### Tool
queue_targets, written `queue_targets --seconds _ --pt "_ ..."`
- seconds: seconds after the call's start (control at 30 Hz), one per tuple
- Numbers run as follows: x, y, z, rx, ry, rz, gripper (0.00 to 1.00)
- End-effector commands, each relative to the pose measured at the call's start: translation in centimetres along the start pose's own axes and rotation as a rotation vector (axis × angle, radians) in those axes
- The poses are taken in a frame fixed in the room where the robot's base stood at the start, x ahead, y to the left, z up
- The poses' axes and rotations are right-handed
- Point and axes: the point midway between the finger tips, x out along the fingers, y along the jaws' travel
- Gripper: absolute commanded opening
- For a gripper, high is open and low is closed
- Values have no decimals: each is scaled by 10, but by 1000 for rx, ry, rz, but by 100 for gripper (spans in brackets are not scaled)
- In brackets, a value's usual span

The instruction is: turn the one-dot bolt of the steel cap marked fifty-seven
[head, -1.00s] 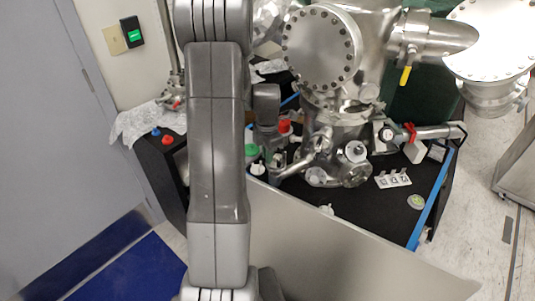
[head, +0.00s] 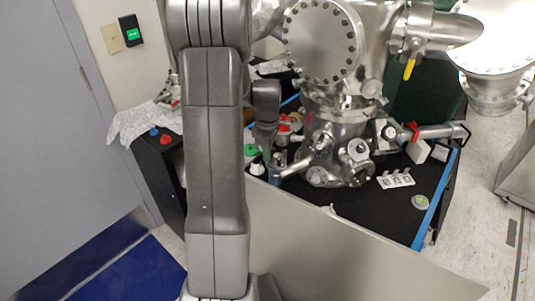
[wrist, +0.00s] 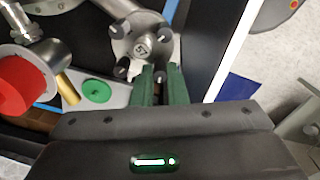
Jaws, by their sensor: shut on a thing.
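The steel cap marked 57 (wrist: 142,46) shows in the wrist view just beyond my fingertips. It is a round metal flange with dark bolt heads around its rim, such as the upper left bolt (wrist: 115,30) and the upper right bolt (wrist: 165,32). My gripper (wrist: 160,74) has green fingers at the lower edge of the cap. It is shut on a bolt there, mostly hidden between the fingers. I cannot read the dot marks on the bolts. In the head view my arm hides part of the scene, and I cannot tell which flange is the cap.
A red knob (wrist: 25,82) and a green disc (wrist: 97,91) lie left of my fingers. The steel chamber (head: 338,125) stands on a black table (head: 375,218) with a blue edge. A white tray (head: 395,180) and a pale panel (head: 340,255) are nearby.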

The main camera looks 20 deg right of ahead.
Motion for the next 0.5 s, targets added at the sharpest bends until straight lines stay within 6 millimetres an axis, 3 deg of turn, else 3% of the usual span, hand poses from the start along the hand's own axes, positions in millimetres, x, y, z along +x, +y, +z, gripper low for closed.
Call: queue_targets --seconds 0.5 --pt "-1 0 0 149 0 2 0"
